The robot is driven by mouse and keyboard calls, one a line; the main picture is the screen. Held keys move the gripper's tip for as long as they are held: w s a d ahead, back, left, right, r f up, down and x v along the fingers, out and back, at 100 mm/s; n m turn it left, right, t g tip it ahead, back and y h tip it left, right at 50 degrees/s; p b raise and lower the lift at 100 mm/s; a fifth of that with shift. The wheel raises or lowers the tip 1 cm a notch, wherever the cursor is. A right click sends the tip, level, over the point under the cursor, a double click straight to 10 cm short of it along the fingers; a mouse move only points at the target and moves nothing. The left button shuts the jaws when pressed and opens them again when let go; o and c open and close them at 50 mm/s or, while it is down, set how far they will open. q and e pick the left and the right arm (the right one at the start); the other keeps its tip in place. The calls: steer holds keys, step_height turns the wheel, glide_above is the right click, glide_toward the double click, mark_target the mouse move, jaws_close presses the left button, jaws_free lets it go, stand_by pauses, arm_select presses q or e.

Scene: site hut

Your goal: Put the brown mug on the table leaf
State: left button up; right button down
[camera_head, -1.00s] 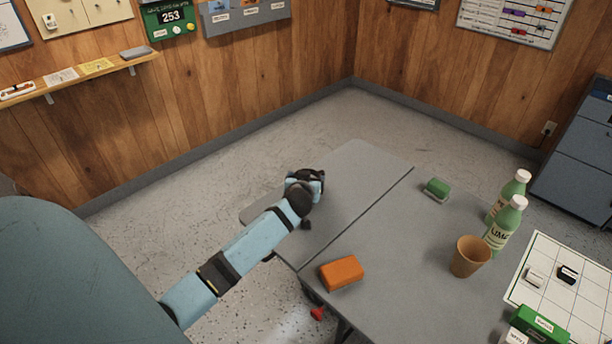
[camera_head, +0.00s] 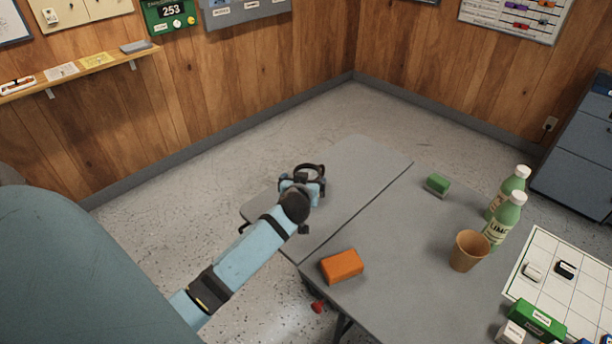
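My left gripper (camera_head: 302,185) is over the table leaf (camera_head: 362,166), the far-left part of the grey table beyond the seam. A dark round rim (camera_head: 309,168) shows at its fingertips; it looks like the top of a dark mug, but the wrist hides most of it. I cannot tell whether the fingers are shut on it or whether it touches the leaf. A tan-brown cup (camera_head: 468,251) with no visible handle stands upright on the main table part, right of the seam. My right gripper is not in view.
On the main table (camera_head: 400,270) are an orange block (camera_head: 342,266), a green block (camera_head: 438,185), two green bottles (camera_head: 503,220) and a white gridded board (camera_head: 545,262). A green box (camera_head: 537,321) lies at the near right. The far end of the leaf is clear.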

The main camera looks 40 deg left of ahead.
arm_select(q)
steer(key=v, duration=0.6)
steer(key=shift+a, duration=0.1)
steer(key=shift+w, duration=0.1)
